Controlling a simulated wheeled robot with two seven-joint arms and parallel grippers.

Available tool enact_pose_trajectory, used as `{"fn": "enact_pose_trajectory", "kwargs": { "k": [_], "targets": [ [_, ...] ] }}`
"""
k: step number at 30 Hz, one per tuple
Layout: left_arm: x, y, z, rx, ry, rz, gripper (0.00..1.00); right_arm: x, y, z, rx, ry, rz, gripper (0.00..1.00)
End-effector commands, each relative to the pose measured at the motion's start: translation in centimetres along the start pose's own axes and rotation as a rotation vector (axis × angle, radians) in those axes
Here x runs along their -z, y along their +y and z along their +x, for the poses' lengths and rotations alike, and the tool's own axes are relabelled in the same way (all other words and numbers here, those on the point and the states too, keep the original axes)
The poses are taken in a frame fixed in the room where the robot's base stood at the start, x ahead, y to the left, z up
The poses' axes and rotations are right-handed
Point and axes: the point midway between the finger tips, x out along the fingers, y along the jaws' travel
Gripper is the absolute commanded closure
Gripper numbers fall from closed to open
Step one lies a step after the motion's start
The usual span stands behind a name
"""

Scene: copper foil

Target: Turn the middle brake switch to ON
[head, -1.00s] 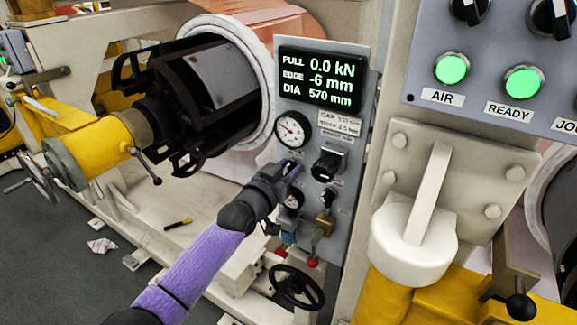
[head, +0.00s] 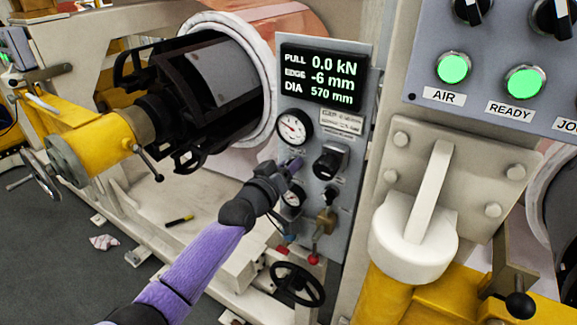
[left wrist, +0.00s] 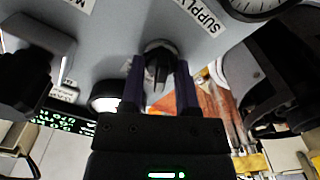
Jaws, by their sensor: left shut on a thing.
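The grey control panel (head: 345,125) stands at the centre of the head view. My left gripper (head: 292,166) reaches its left side, between the two gauges, and covers the small black switch there. In the left wrist view that switch (left wrist: 158,58) sits between the two purple fingers of my left gripper (left wrist: 160,88), which is shut on it. Its ridge runs roughly up and down in that view. No brake label or ON mark is readable. My right gripper is not in view.
A brass valve (head: 325,220) and black handwheel (head: 298,284) lie below. A white lever housing (head: 412,238) stands to the right.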

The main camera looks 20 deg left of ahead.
Motion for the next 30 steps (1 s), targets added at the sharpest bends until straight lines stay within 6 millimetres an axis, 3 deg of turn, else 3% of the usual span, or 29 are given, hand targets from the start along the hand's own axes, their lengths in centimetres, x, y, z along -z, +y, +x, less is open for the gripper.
{"fn": "enact_pose_trajectory", "kwargs": {
  "k": [11,12,13,23,30],
  "targets": [
    [-0.2,-0.1,0.0,0.002,-0.005,-0.005,1.00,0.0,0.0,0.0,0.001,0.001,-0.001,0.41],
    [-0.2,-0.1,0.0,0.002,-0.005,-0.005,0.54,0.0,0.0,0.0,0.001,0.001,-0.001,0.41],
    [-0.2,-0.1,0.0,0.002,-0.005,-0.005,0.51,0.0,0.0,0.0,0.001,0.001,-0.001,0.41],
    [0.0,0.1,-0.9,0.001,-0.003,-0.004,0.51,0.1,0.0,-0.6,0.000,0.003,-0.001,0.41],
    [0.1,0.1,-6.0,0.003,-0.005,-0.004,0.51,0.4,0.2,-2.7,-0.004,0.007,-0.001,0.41]
  ]
}}
